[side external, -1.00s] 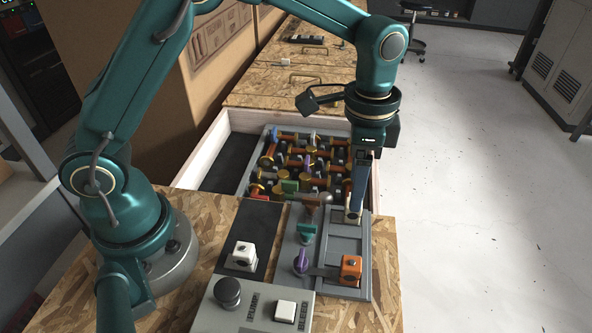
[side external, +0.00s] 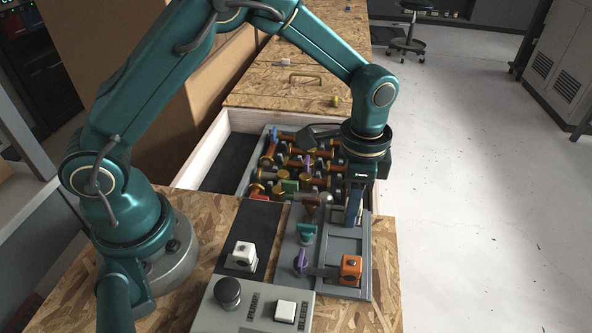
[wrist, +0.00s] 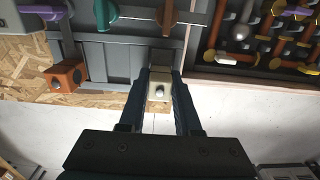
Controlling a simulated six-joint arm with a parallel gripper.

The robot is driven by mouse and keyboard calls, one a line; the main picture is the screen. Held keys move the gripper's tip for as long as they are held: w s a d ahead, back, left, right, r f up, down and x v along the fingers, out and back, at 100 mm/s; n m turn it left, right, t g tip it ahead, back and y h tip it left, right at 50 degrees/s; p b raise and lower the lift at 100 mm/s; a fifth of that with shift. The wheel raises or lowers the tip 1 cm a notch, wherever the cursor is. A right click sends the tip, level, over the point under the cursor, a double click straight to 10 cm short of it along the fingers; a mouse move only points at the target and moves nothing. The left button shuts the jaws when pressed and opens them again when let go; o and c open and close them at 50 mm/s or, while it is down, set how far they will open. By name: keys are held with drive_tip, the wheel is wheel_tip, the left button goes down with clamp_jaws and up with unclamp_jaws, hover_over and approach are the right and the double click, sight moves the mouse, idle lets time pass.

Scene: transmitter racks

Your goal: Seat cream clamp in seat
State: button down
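The cream clamp (wrist: 159,90) is a small pale block with a grey round fitting. In the wrist view it stands between my fingertips, at the edge of the grey panel. The fingers of my gripper (wrist: 160,76) reach down along both its sides. I cannot tell whether they press on it. In the side view my gripper (side external: 354,210) is low over the panel's back right part. Its fingers hide the clamp there. The grey panel (side external: 345,247) has framed recesses. Which one is the seat is unclear, and the clamp's underside is hidden.
An orange block (side external: 351,268) stands at the panel's front right. A purple knob (side external: 301,260) and a teal knob (side external: 306,232) stand left of my gripper. A white block (side external: 243,256) sits on the dark mat. Behind is a tray crowded with coloured parts.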

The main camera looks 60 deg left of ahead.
drive_tip(key=shift+r, duration=0.15)
wheel_tip(320, 180, up, 4)
drive_tip(key=shift+r, duration=0.1)
drive_tip(key=s+a+r, duration=0.2)
drive_tip(key=a+r, duration=0.4)
drive_tip(key=a, duration=0.5)
drive_tip(key=d+f, duration=0.1)
drive_tip(key=d, duration=0.4)
drive_tip(key=s+d+f, duration=0.1)
drive_tip(key=d+f, duration=0.1)
drive_tip(key=d, duration=0.3)
drive_tip(key=d+f, duration=0.2)
drive_tip(key=d, duration=0.3)
drive_tip(key=shift+s+f, duration=0.1)
drive_tip(key=shift+s, duration=0.3)
drive_tip(key=shift+d+f, duration=0.1)
drive_tip(key=shift+f, duration=1.95)
drive_tip(key=shift+f, duration=0.35)
drive_tip(key=c, duration=0.6)
unclamp_jaws()
